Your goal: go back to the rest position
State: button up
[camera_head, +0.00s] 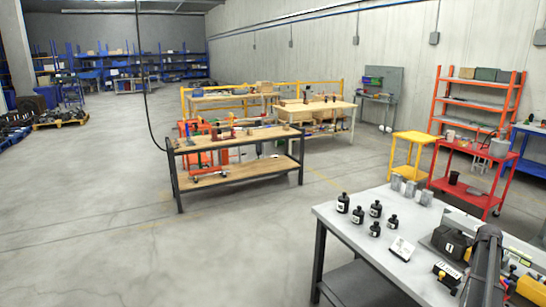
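My gripper does not show in the head view, and no rest position can be made out. A wooden-topped workbench with a dark frame (237,172) stands left of the middle. Small red, blue and green items (214,134) stand on its top; they are too small to tell whether they are screw jacks. An orange-red piece of equipment (208,174) is on or behind its lower shelf; I cannot tell which.
A grey table (335,222) at the front right holds several black bottles (376,209), metal cans (411,188) and a black box (449,242). A red cart (466,183) and a yellow cart (410,152) stand behind it. The concrete floor (90,225) at left is clear.

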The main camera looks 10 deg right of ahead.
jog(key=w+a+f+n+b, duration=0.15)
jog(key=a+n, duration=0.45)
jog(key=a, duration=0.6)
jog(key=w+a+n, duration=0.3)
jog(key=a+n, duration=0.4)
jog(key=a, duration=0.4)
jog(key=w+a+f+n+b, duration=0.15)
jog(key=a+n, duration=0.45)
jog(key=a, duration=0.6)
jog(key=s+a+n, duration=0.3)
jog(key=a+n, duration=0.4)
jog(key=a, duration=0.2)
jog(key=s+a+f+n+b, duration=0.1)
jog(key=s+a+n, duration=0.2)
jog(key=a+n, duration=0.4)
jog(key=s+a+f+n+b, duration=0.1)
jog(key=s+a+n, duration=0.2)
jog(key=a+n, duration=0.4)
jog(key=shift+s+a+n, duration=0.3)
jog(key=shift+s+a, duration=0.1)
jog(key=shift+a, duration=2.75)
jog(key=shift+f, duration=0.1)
